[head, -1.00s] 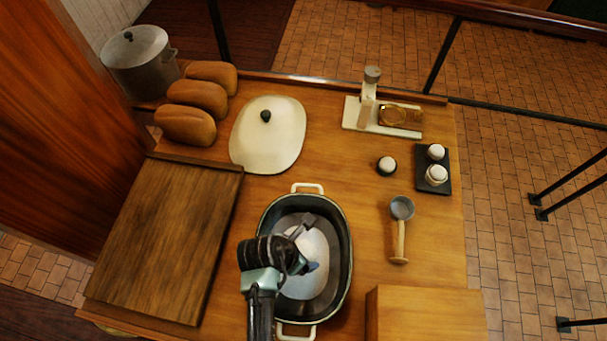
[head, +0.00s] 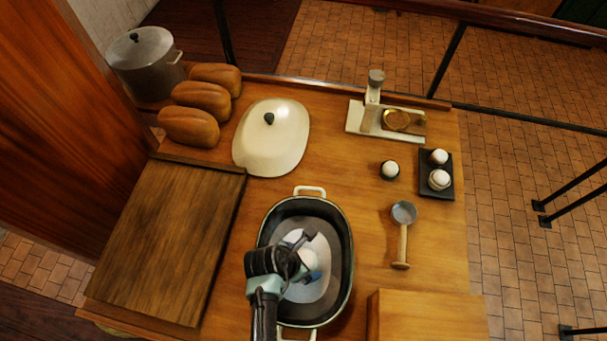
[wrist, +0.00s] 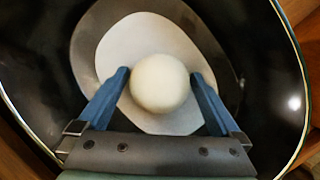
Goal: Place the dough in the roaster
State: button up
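The roaster (head: 344,222) is a dark oval pan with a pale rim and white handles, standing uncovered on the table. A pale oval sheet (head: 290,291) lies on its floor. The dough (wrist: 161,85) is a smooth, cream-white ball inside the roaster, over the sheet. My gripper (head: 311,256) reaches down into the roaster with its blue fingers spread. In the wrist view, one finger stands on each side of the dough, with what looks like a thin gap at each side. The arm partly hides the dough in the head view.
A cream lid (head: 280,138) lies behind the roaster. A wooden board (head: 170,240) is at left, with bread loaves (head: 200,100) and a metal pot (head: 145,65) beyond. A scoop (head: 402,232), an egg tray (head: 437,187) and a wooden box (head: 425,315) are at right.

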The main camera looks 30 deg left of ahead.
jog(key=shift+r, duration=0.25)
jog(key=v, duration=1.2)
jog(key=shift+f, duration=0.1)
